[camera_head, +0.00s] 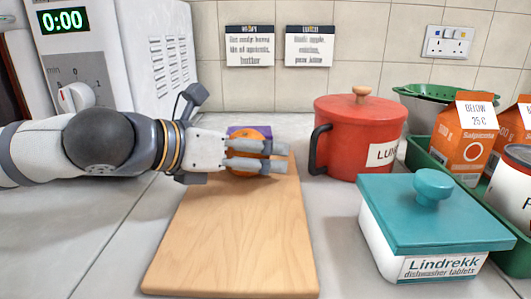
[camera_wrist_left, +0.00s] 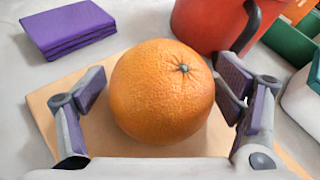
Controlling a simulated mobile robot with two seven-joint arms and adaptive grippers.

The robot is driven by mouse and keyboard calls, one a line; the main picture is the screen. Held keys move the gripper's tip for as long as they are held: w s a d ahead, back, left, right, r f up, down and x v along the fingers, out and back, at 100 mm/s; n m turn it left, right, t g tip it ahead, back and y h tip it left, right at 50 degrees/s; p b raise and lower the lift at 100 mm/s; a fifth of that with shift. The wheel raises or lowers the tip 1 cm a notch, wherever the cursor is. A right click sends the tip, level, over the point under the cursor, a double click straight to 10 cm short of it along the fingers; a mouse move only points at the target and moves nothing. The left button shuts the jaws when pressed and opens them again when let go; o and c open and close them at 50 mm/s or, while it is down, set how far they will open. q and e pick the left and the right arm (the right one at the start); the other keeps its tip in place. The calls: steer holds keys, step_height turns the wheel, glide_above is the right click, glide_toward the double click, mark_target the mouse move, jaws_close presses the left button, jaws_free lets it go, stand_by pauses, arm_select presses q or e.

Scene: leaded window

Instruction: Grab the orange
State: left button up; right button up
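The orange (camera_head: 249,134) is on the far end of the wooden cutting board (camera_head: 236,237), partly hidden behind my left gripper in the head view. My left gripper (camera_head: 279,157) comes in from the left over the board. In the left wrist view the orange (camera_wrist_left: 161,91) sits between the two purple-padded fingers of my left gripper (camera_wrist_left: 166,96). The fingers are spread, with a visible gap on each side of the fruit. My right gripper is in neither view.
A red lidded pot (camera_head: 352,138) stands right of the board's far end. A teal-lidded box (camera_head: 430,232) is at the front right, near a green crate (camera_head: 432,165) with cartons. A purple stack (camera_wrist_left: 68,28) lies beyond the orange. A white appliance (camera_head: 108,55) stands back left.

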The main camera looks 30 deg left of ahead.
arm_select(q)
steer(key=shift+s+a+r, duration=0.1)
steer(key=shift+s+r, duration=0.1)
steer(key=shift+s, duration=0.2)
steer(key=shift+c, duration=0.7)
steer(key=c, duration=1.3)
steer(key=shift+o, duration=0.2)
steer(key=shift+r, duration=0.1)
